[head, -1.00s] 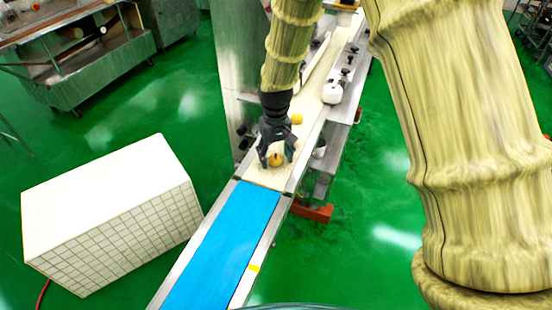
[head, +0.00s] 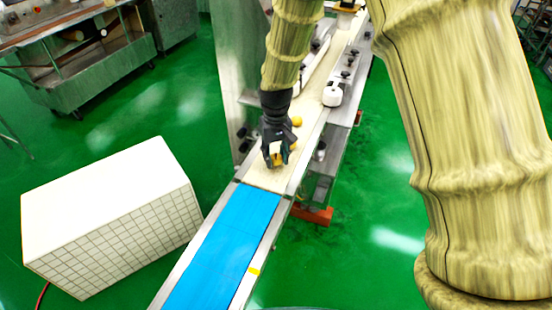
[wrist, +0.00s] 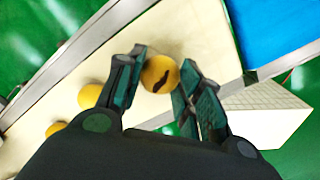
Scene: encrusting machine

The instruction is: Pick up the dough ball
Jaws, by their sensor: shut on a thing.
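A yellow-orange dough ball (wrist: 160,74) with a dark mark on it sits between the two fingers of my gripper (wrist: 160,86) in the wrist view. My gripper is shut on it, with a finger against each side. In the head view my gripper (head: 277,156) is low over the near end of the cream conveyor belt (head: 268,178), and its fingers mostly hide the held ball. I cannot tell whether the ball touches the belt. Another dough ball (head: 297,121) lies on the belt behind my gripper; in the wrist view more balls (wrist: 90,96) lie to the left.
A blue belt (head: 222,238) continues from the cream belt toward the front. Metal side rails (head: 298,177) edge the belts. A white tiled block (head: 110,215) stands on the green floor at left.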

